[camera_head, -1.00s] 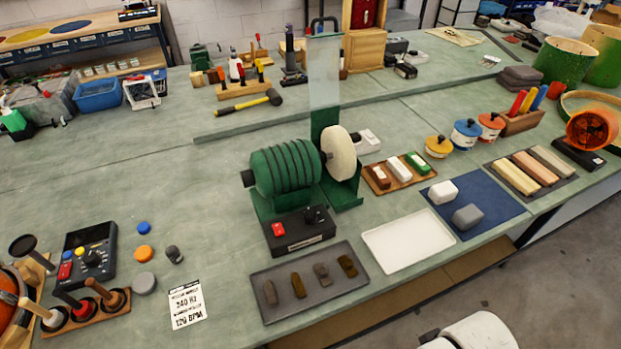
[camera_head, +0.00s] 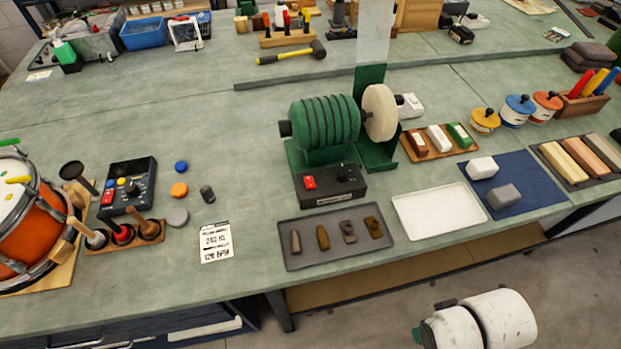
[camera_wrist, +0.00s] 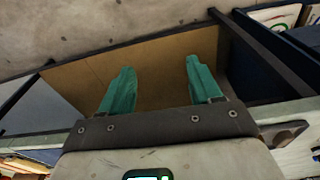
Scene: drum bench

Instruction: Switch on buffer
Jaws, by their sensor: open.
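The green buffer (camera_head: 325,124) stands on the bench in the head view, with a pale round polishing wheel (camera_head: 380,112) at its right side. Its black control box (camera_head: 330,184) faces the front edge, with a red switch (camera_head: 310,182) on the left and a dark knob (camera_head: 344,173) on the right. Whether the switch is on cannot be told. My gripper (camera_wrist: 155,85) shows in the wrist view with two green fingers apart and nothing between them. It is over the wooden shelf below the bench, away from the buffer.
A grey tray (camera_head: 295,259) with several small pieces lies in front of the buffer. A white tray (camera_head: 437,231) is to its right. An orange drum (camera_head: 35,240) and a black control panel (camera_head: 128,180) stand at the left.

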